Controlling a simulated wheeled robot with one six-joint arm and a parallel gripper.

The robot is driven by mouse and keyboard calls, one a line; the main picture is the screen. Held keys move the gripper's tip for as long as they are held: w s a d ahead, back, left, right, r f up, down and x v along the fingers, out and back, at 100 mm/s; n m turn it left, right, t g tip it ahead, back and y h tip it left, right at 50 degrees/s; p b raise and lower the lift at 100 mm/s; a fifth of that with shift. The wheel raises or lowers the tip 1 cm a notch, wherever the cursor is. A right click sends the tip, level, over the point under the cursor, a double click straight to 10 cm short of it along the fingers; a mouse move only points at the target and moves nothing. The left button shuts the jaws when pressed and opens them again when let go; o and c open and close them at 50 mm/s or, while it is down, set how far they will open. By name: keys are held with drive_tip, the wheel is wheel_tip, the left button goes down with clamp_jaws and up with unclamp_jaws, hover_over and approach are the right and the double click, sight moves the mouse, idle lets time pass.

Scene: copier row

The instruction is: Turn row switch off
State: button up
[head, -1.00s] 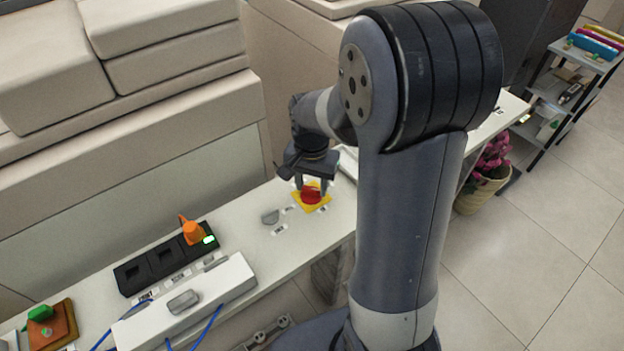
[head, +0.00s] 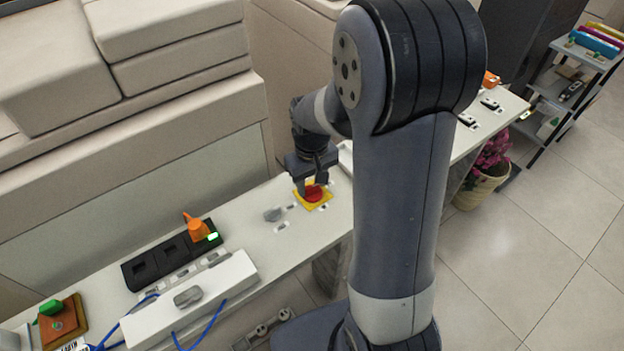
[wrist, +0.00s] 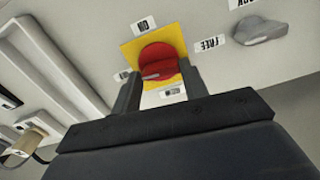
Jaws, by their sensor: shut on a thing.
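The row switch (head: 314,196) is a red round knob on a yellow square plate, set in the white counter top. In the wrist view the red knob (wrist: 157,60) sits between the two fingers, with small white labels around its plate; I cannot read them surely. My gripper (head: 312,188) points down at the switch and is shut on the red knob. The wrist view shows the gripper (wrist: 161,72) with a finger on either side of the knob. The fingers hide part of the knob and plate.
A grey knob (head: 273,214) with a label is left of the switch; it also shows in the wrist view (wrist: 265,29). Further left are a black switch block (head: 160,262) with an orange handle, a white power strip (head: 215,292) and a brown block (head: 60,322) with a green top.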

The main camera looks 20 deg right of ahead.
sight(312, 186)
drive_tip(key=shift+n, duration=0.6)
drive_tip(key=o, duration=1)
wheel_tip(312, 186, up, 11)
drive_tip(key=shift+f+p, duration=0.1)
drive_tip(key=shift+p, duration=0.75)
